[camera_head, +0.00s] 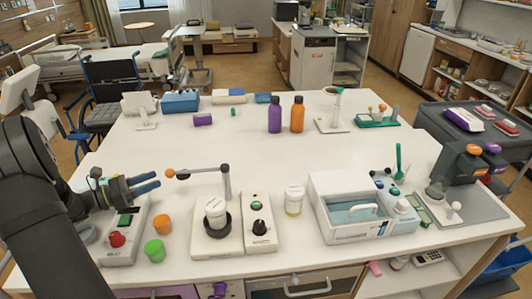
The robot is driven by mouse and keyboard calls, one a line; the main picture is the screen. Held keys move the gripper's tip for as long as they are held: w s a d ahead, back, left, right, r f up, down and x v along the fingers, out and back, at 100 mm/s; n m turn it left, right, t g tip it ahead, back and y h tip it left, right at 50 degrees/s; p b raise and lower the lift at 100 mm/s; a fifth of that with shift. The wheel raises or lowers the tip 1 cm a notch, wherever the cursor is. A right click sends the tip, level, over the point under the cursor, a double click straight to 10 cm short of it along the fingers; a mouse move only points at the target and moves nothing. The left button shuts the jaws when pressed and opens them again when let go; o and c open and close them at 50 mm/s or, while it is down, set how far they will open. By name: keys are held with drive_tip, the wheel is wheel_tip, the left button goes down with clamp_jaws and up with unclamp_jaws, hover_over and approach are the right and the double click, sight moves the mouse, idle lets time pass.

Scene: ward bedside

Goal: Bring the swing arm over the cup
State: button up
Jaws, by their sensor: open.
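A white cup (215,207) stands in a black round holder on the same base, in front of the post. The bar appears to lie behind and to the left of the cup, not above it. My gripper (156,182) has blue fingers, is open and empty, and is just left of and below the orange knob in the picture. Contact with the knob is not visible.
A control box with a red button (117,240) stands below my gripper in the picture. An orange cup (162,224) and a green cup (154,250) stand right of it. A dial box (258,225) and a white jar (293,200) stand right of the cup.

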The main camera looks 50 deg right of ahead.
drive_tip(key=v, duration=1.2)
drive_tip(key=s+d+r+m+t+y, duration=0.2)
drive_tip(key=s+d+m+y, duration=0.3)
drive_tip(key=s+d, duration=0.5)
drive_tip(key=s+d+r+m+t+y, duration=0.2)
drive_tip(key=s+d+r+m+y, duration=0.3)
drive_tip(key=s+d+m, duration=0.3)
drive_tip(key=s+d+r+m+t+y, duration=0.3)
drive_tip(key=s+d+m+y, duration=0.2)
drive_tip(key=s+d, duration=0.8)
drive_tip(key=shift+d+r+m, duration=0.2)
drive_tip(key=shift+r+m, duration=0.15)
drive_tip(key=shift+m, duration=0.45)
drive_tip(key=shift+w+a, duration=0.1)
drive_tip(key=shift+w, duration=0.05)
drive_tip(key=n+g+h, duration=0.1)
drive_tip(key=n+g, duration=0.4)
drive_tip(key=n, duration=0.3)
hover_over(197, 171)
drive_tip(key=s+a, duration=0.2)
drive_tip(key=s, duration=0.2)
drive_tip(key=shift+d+f, duration=0.15)
drive_tip(key=shift+f, duration=1.9)
